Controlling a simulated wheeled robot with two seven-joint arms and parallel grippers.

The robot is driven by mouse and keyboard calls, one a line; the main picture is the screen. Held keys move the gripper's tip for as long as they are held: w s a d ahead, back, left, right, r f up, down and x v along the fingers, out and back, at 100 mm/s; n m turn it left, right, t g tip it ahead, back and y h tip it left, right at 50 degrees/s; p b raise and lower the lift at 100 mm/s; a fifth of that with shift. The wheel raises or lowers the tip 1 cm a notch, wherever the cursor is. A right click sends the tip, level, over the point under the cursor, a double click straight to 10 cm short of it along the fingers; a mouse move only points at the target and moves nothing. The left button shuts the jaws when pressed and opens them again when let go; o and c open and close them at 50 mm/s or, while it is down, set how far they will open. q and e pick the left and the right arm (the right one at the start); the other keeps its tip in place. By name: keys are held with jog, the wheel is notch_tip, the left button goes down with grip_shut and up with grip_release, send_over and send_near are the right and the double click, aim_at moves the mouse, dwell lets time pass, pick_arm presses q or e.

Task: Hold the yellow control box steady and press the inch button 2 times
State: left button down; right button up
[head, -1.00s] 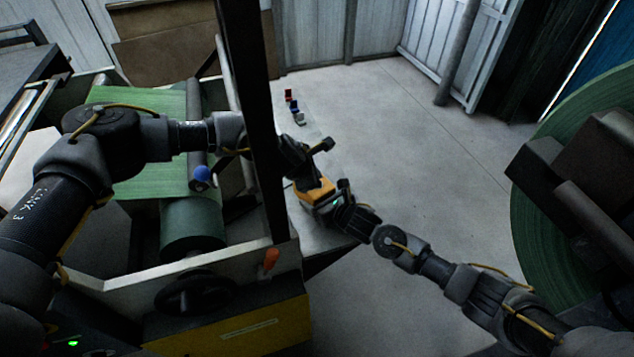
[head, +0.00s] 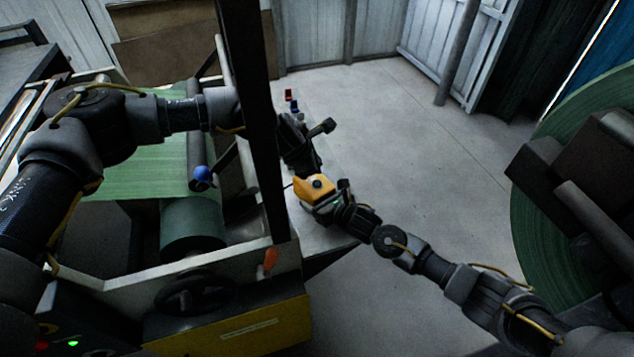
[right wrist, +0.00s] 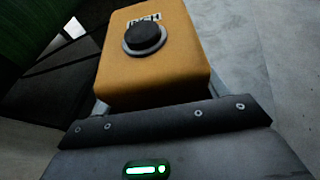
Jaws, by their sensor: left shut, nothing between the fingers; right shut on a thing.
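The yellow control box (head: 309,191) shows in the middle of the head view, with a dark round button (head: 317,183) on its face. In the right wrist view the box (right wrist: 160,72) fills the middle, and the black inch button (right wrist: 145,37) sits beside the printed word INCH. My right gripper (head: 330,204) is shut on the box from its lower right side. My left gripper (head: 312,170) is shut and empty just above and behind the box in the head view, apart from the button. Its fingertips are dark and hard to make out.
A dark upright post (head: 255,110) stands left of the box, in front of part of my left arm. Small red and blue items (head: 290,97) lie behind. A large green roll (head: 550,190) stands right.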

jog(key=o, duration=1.2)
